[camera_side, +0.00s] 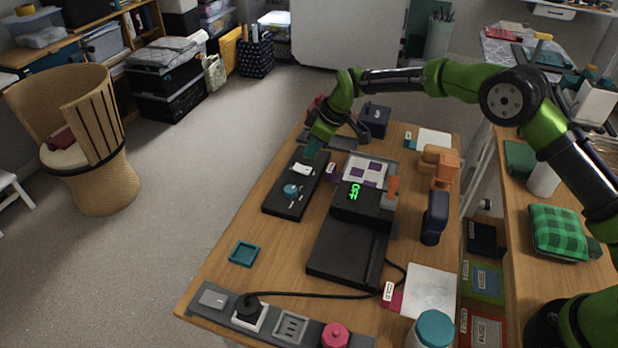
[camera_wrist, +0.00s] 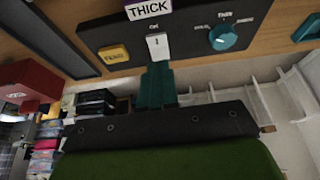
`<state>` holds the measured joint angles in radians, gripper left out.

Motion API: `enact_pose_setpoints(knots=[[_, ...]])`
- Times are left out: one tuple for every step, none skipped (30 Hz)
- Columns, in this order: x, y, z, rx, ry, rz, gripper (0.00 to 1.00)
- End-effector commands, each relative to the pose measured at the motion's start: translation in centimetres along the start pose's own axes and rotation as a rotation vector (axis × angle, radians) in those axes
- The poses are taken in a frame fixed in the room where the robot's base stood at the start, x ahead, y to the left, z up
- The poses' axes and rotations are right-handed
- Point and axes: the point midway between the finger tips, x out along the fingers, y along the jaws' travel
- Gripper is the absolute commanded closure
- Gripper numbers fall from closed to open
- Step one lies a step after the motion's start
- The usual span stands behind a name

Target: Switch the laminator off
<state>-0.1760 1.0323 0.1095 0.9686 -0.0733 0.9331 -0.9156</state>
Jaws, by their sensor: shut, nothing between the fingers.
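The laminator (camera_side: 345,250) is a black unit on the wooden table, with a raised part whose green display (camera_side: 354,191) reads OFF. A separate dark control panel (camera_side: 282,208) lies to its left. The panel carries a white rocker switch (camera_side: 303,169) and a teal knob (camera_side: 291,190). In the wrist view the switch (camera_wrist: 157,45) sits between a yellow button (camera_wrist: 113,54) and the knob (camera_wrist: 222,37), below a THICK label (camera_wrist: 148,9). My gripper (camera_side: 312,150) is shut and empty at the panel's far end. Its teal fingertips (camera_wrist: 157,72) are close to the switch; I cannot tell whether they touch.
A power strip (camera_side: 275,325) with a plugged black cable lies along the front edge. A teal tray (camera_side: 244,253) is at the left.

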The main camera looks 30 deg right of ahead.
Motion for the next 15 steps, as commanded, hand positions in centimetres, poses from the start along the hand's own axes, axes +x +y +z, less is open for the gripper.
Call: enact_pose_setpoints(knots=[[-1.6, 0.1, -0.1, 0.0, 0.004, 0.002, 1.0], [-2.3, 0.0, -0.1, 0.0, 0.004, 0.002, 1.0], [-3.3, 0.0, -0.1, 0.0, 0.004, 0.002, 1.0], [-4.0, 0.1, -0.1, 0.0, 0.005, 0.002, 1.0], [-4.7, 0.0, -0.1, 0.0, 0.005, 0.003, 1.0], [-5.5, 0.0, -0.1, -0.001, 0.005, 0.003, 1.0], [-6.0, 0.0, -0.2, -0.001, 0.006, 0.003, 1.0], [-6.5, 0.0, -0.1, 0.0, 0.005, 0.002, 1.0], [-7.2, 0.0, -0.1, -0.001, 0.005, 0.002, 1.0], [-7.6, 0.0, -0.1, -0.001, 0.005, 0.002, 1.0], [-8.0, 0.0, -0.1, -0.001, 0.006, 0.002, 1.0], [-8.5, 0.0, -0.1, 0.0, 0.005, 0.002, 1.0], [-8.7, 0.0, -0.1, -0.001, 0.005, 0.001, 1.0], [-8.9, 0.0, -0.1, -0.001, 0.005, 0.001, 1.0], [-9.1, 0.0, -0.1, -0.001, 0.005, 0.001, 1.0]])
